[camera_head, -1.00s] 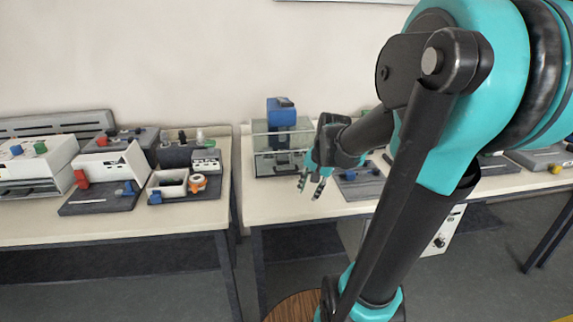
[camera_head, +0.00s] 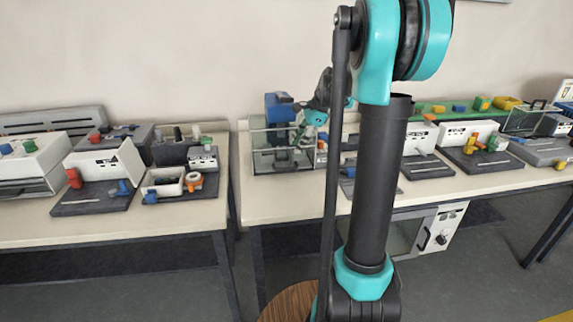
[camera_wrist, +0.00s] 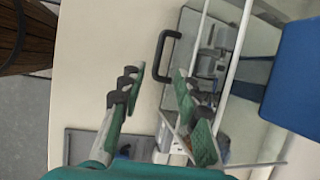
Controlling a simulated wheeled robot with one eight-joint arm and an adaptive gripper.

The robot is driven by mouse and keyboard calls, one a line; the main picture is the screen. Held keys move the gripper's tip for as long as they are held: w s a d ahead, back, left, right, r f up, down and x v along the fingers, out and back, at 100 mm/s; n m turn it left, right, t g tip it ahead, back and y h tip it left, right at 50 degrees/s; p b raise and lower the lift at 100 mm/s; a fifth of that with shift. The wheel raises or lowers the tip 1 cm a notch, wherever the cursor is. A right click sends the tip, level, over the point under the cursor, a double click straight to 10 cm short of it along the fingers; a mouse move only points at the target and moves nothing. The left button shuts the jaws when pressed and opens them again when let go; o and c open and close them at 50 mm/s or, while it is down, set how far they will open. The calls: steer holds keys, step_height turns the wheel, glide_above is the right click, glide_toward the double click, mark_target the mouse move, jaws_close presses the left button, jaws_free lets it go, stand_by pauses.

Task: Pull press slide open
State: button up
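The press (camera_head: 279,112) is a blue-topped unit inside a clear-walled box near the left end of the middle table. In the wrist view its blue part (camera_wrist: 294,82) is at the right. A black U-shaped handle (camera_wrist: 160,56) sticks out from the clear box toward the open table. My gripper (camera_wrist: 161,80) is open, its two green and grey fingers apart. In that picture the handle lies ahead of the gap between the fingertips; I cannot tell whether they touch it. In the head view my gripper (camera_head: 303,131) is at the press's right side, partly overlapping it.
A dark plate with small parts (camera_wrist: 95,146) lies beside the box in the wrist view. Several small stations line the table to the right, including a white one (camera_head: 472,132). A separate table (camera_head: 120,225) stands left across a narrow gap.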

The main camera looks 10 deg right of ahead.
mark_target(287, 168)
steer(key=x, duration=1)
steer(key=shift+w+f, duration=0.1)
steer(key=shift+f, duration=0.15)
steer(key=shift+c, duration=0.3)
jaws_close()
